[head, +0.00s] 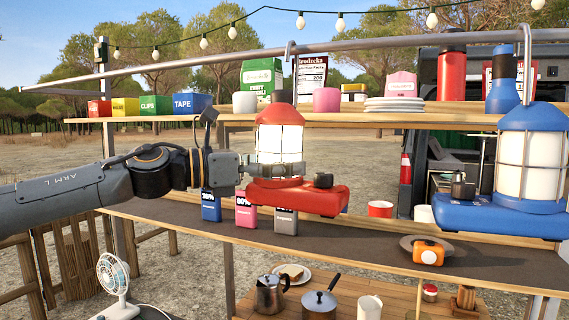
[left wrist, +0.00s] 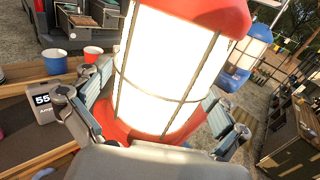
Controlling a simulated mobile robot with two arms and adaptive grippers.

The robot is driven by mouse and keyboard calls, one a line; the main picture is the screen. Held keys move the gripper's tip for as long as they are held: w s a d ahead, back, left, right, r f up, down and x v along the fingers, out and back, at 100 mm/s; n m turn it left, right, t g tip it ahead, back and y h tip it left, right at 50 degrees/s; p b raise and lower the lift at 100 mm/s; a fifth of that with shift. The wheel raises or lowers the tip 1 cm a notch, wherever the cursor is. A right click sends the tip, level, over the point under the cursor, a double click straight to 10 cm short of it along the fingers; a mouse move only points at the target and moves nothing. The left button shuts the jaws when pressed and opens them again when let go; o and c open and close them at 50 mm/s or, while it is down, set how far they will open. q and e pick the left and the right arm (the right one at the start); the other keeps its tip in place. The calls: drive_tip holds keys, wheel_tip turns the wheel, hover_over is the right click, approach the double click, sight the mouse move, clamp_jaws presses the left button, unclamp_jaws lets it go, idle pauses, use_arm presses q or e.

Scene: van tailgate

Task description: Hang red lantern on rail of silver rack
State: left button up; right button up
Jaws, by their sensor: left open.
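The red lantern (head: 281,140) is upright below the silver rack's rail (head: 200,60). Its hook (head: 290,48) appears to loop over the rail; whether it bears the weight I cannot tell. My left gripper (head: 276,168) is around the lantern's lit globe with its jaws open. In the left wrist view, the gripper's fingers (left wrist: 155,108) stand on either side of the red lantern (left wrist: 165,70), and the lantern fills the middle. The lantern hides part of the shelf behind it. My right gripper is not in view.
A blue lantern (head: 531,165) hangs from the rail at the right. Behind are an upper shelf (head: 340,118) with boxes, plates and bottles, and a lower shelf (head: 330,248) with small boxes and an orange item (head: 428,252). The rail left of the red lantern is clear.

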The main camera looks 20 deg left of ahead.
use_arm(q)
drive_tip(key=shift+f, duration=0.2)
drive_tip(key=v, duration=1.2)
drive_tip(key=shift+r, duration=0.2)
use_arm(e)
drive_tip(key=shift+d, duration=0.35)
use_arm(q)
drive_tip(key=shift+w, duration=0.1)
